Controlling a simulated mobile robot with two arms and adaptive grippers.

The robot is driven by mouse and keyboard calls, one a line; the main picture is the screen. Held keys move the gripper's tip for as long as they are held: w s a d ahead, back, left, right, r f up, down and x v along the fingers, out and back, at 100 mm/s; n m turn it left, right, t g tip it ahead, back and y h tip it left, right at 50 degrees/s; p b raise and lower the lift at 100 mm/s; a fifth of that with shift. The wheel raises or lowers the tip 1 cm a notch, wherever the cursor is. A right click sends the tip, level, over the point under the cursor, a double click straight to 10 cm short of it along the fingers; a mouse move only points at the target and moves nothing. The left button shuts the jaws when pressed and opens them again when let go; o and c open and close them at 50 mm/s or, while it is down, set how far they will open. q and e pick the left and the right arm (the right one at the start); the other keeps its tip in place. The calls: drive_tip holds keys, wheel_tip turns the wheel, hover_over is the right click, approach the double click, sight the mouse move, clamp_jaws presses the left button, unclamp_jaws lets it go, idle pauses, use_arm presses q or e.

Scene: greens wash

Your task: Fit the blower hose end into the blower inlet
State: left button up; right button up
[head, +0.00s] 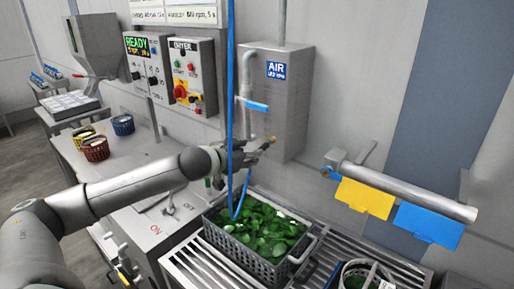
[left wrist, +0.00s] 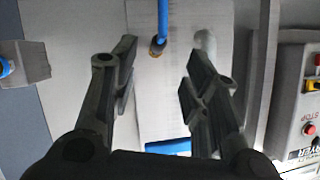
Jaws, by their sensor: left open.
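The blue hose (head: 231,70) hangs from above, dips to the greens crate and loops up behind my left gripper (head: 262,148). In the left wrist view, the hose's brass-coloured end (left wrist: 158,46) shows beyond the open, empty fingers of my left gripper (left wrist: 158,62), roughly between their tips. A horizontal grey pipe (head: 410,190) on the right wall has a blue ring (head: 327,172) at its left end; this may be the blower inlet, but I cannot tell surely. The blue ring also shows at the left edge of the wrist view (left wrist: 5,67). My right gripper is not in view.
The grey AIR box (head: 293,105) stands behind my gripper, with a bent pipe (head: 245,75) beside it. A grey crate (head: 298,255) of greens sits below on a slatted rack (head: 190,265). Yellow (head: 364,198) and blue (head: 428,224) flaps hang under the horizontal pipe.

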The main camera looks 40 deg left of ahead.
use_arm(q)
drive_tip(key=shift+p+x, duration=1.15)
drive_tip(key=shift+x, duration=2.3)
drive_tip(key=shift+d, duration=0.1)
clamp_jaws()
drive_tip(key=shift+s, duration=0.2)
drive_tip(key=shift+s+a+b, duration=0.2)
drive_tip(key=shift+s+b, duration=0.2)
drive_tip(key=shift+s, duration=1.7)
drive_tip(key=shift+s, duration=0.1)
